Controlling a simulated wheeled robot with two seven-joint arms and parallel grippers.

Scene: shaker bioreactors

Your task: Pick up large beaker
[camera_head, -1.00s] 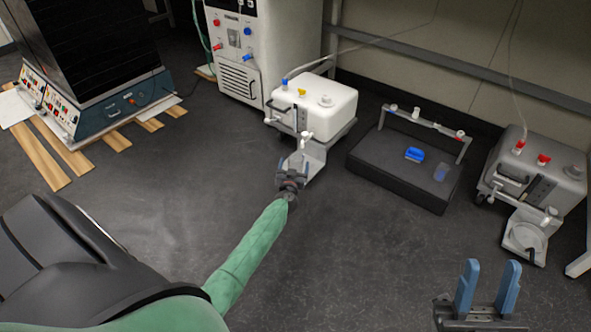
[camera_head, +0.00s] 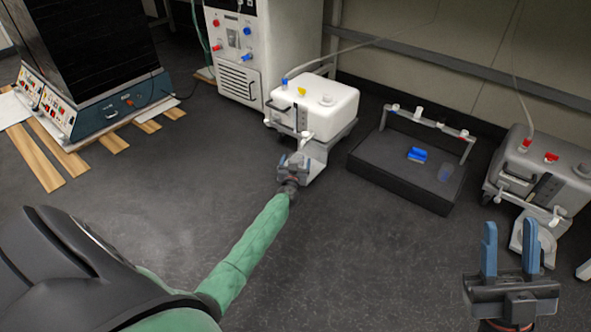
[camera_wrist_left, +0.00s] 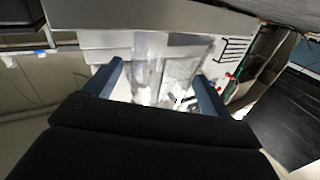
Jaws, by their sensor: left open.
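My left gripper (camera_head: 294,160) is open at the small tray (camera_head: 316,153) in front of the white tank (camera_head: 318,105). In the left wrist view, a clear, glassy shape (camera_wrist_left: 148,68) that looks like the large beaker stands between the two spread blue fingers of that gripper (camera_wrist_left: 158,80). Its outline is faint, and I cannot tell whether the fingers touch it. In the head view I cannot make it out behind the gripper. A smaller clear vessel (camera_head: 445,172) stands on the black platform. My right gripper (camera_head: 510,250) is open and empty at the lower right.
A grey tank (camera_head: 543,165) stands at the right, a white cabinet (camera_head: 237,75) behind left. Open dark floor lies in front.

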